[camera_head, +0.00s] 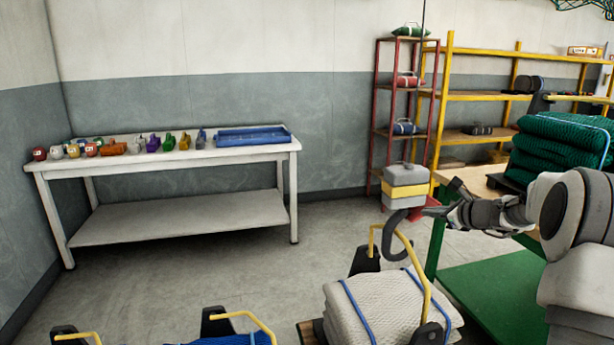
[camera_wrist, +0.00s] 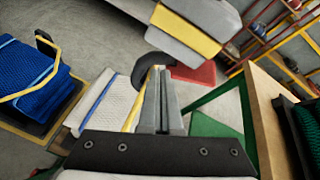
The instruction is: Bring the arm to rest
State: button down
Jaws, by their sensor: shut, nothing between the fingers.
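My arm (camera_head: 565,205) reaches in from the right of the head view, stretched out to the left. My gripper (camera_head: 428,211) is at its end, in front of the green-framed bench. In the wrist view my gripper (camera_wrist: 158,72) has its two fingers pressed together, with nothing between them. A grey and yellow hook block (camera_head: 405,186) hangs from a line just beyond the fingertips. It also shows at the top of the wrist view (camera_wrist: 185,30). From these views I cannot tell the exact gap between fingertips and hook.
A pale bundle with blue straps (camera_head: 375,310) sits on a yellow-handled carrier below my gripper. Green netting (camera_head: 562,145) is piled on the bench (camera_head: 480,185) beside my arm. A white table (camera_head: 170,155) with small coloured items and a blue tray (camera_head: 240,137) stands left. Floor between is clear.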

jog(key=s+a+r+n+g, duration=0.3)
jog(key=s+a+r+n, duration=0.1)
jog(key=s+a+n, duration=0.5)
jog(key=s+a+r+n+g, duration=0.2)
jog(key=s+a+r+n, duration=0.3)
jog(key=s+a, duration=0.6)
jog(key=s+a+f+n+g+h, duration=0.15)
jog(key=s+f+n, duration=0.25)
jog(key=s+n, duration=0.55)
jog(key=s+f+n+g+h, duration=0.1)
jog(key=s+f+n+h, duration=0.3)
jog(key=s, duration=1.1)
notch_tip(320, 180, up, 22)
jog(key=y+p, duration=0.1)
jog(key=p, duration=1.9)
jog(key=shift+w+d+f, duration=0.15)
jog(key=shift+w+f, duration=0.05)
jog(key=shift+w, duration=0.15)
jog(key=shift+d+n+t+y, duration=0.1)
jog(key=shift+n+t+y, duration=0.15)
